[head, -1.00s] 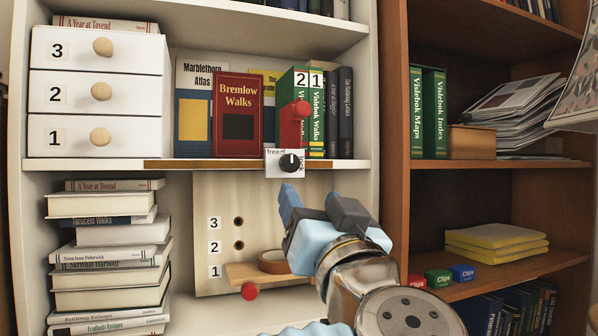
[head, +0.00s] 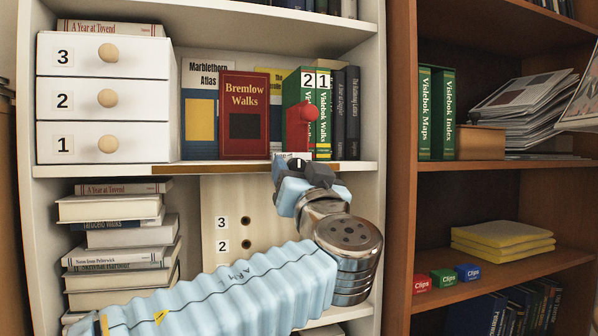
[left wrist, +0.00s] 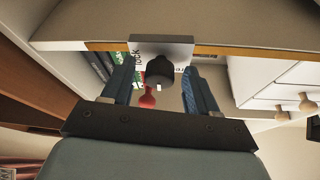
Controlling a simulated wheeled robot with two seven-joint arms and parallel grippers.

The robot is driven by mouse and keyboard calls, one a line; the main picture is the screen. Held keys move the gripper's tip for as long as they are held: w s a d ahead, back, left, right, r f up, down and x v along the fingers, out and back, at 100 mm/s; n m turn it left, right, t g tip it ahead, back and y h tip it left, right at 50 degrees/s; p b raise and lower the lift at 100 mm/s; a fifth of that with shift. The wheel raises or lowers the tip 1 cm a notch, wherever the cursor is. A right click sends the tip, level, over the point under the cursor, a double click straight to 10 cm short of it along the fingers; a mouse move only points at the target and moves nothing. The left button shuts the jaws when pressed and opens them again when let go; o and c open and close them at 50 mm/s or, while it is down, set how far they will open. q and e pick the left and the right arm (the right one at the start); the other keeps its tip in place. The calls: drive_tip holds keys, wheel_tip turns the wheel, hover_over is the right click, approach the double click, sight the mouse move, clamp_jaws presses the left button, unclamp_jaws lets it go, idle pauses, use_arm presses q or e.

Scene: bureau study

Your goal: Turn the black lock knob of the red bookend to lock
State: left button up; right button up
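The red bookend (head: 298,125) stands on the shelf against the green books. The black lock knob (head: 297,162) sits on a small plate at the shelf's front edge below it. In the left wrist view the knob (left wrist: 160,70) shows in front of its grey plate (left wrist: 178,46), where "lock" is readable at the left. The knob's white mark points down in that view. My left gripper (head: 288,167) is at the plate and hides most of it in the head view. In the left wrist view its fingers (left wrist: 160,86) are apart, one on each side of the knob, with gaps showing.
The red Bremlow Walks book (head: 244,115) and white drawers (head: 105,100) stand to the left on the same shelf. Below are a book stack (head: 120,230) and a pale board with holes (head: 233,205). A brown bookcase (head: 402,150) stands to the right.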

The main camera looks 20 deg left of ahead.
use_arm(q)
drive_tip(key=c, duration=1)
